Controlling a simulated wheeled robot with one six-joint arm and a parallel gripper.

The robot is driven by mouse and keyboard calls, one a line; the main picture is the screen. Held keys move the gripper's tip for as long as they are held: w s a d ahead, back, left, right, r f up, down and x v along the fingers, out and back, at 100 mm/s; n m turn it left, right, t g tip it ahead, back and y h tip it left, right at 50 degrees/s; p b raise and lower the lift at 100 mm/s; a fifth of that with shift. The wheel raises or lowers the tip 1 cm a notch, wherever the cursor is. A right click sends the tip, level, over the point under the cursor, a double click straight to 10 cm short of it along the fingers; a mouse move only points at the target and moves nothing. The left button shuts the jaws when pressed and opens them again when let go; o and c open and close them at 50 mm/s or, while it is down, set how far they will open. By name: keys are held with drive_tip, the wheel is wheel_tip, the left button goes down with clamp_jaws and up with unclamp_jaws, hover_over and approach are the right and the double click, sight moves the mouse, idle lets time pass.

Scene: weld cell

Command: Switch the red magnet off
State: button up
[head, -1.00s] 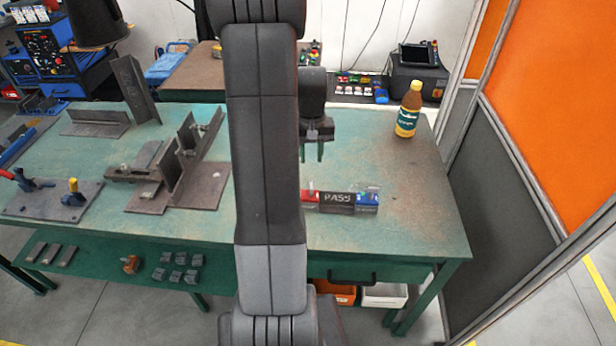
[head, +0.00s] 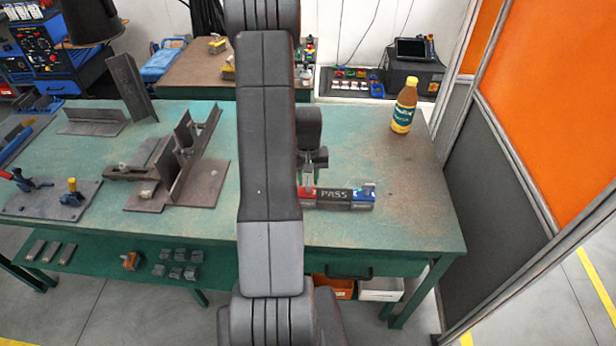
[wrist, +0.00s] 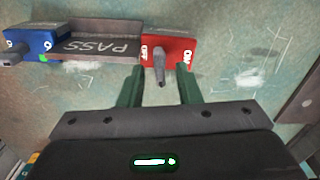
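The red magnet (wrist: 178,44) is at the top centre of the wrist view, with "OFF" on its left side and "ON" on its right. Its grey lever (wrist: 160,67) points down the picture, toward my gripper. In the head view the red magnet (head: 309,194) is partly hidden behind my arm. My gripper (wrist: 160,88) is open, its green fingers apart on either side of the lever's tip with visible gaps. The head view shows my gripper (head: 314,176) just behind and above the red magnet. I cannot tell whether a finger touches anything.
A dark piece marked "PASS" (head: 334,195) joins the red magnet to a blue magnet (head: 362,198). A bottle (head: 404,106) stands at the table's back right. Welded steel fixtures (head: 178,165) are on the left. The green table (head: 400,205) is clear around the magnets' right.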

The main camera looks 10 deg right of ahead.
sight(308, 180)
clamp_jaws()
drive_tip(key=shift+f+m+b, duration=0.15)
drive_tip(key=shift+m+b, duration=0.55)
drive_tip(key=shift+b, duration=0.25)
drive_tip(key=shift+r+m+b, duration=0.2)
drive_tip(key=shift+m+b, duration=0.1)
drive_tip(key=shift+m, duration=0.2)
unclamp_jaws()
wheel_tip(308, 180, up, 14)
drive_tip(key=b, duration=0.1)
drive_tip(key=shift+b, duration=0.3)
